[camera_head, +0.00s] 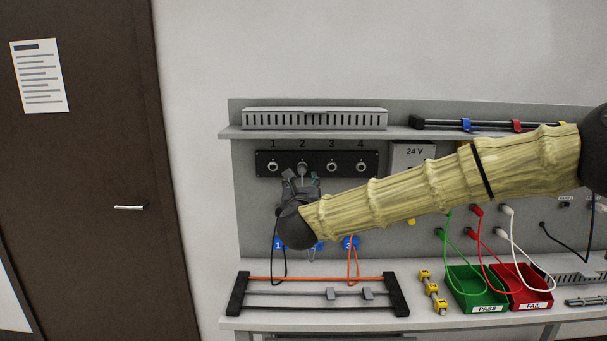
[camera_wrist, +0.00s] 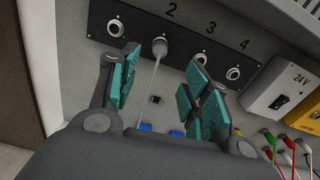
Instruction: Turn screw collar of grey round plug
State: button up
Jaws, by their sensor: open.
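The grey round plug (camera_wrist: 160,47) sits in socket 2 of the black panel (camera_wrist: 205,55), with a pale cable hanging from it. It also shows in the head view (camera_head: 302,168), just above my gripper (camera_head: 301,182). In the wrist view my gripper (camera_wrist: 163,68) is open, with one teal-padded finger to the left of the plug's cable and the other to the right. The plug appears beyond the fingertips, between them and nearer the left one. I cannot tell the screw collar apart from the plug body.
Sockets 1 (camera_head: 273,167), 3 (camera_head: 332,167) and 4 (camera_head: 361,168) look empty. A 24 V box (camera_head: 410,155) is right of the panel. Below stand a cable rack (camera_head: 315,308), a green PASS bin (camera_head: 487,309) and a red FAIL bin (camera_head: 537,306).

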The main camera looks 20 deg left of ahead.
aim_at(302, 174)
jog(key=p+x, duration=0.4)
jog(key=x, duration=0.6)
jog(key=shift+w, duration=0.35)
grip_shut()
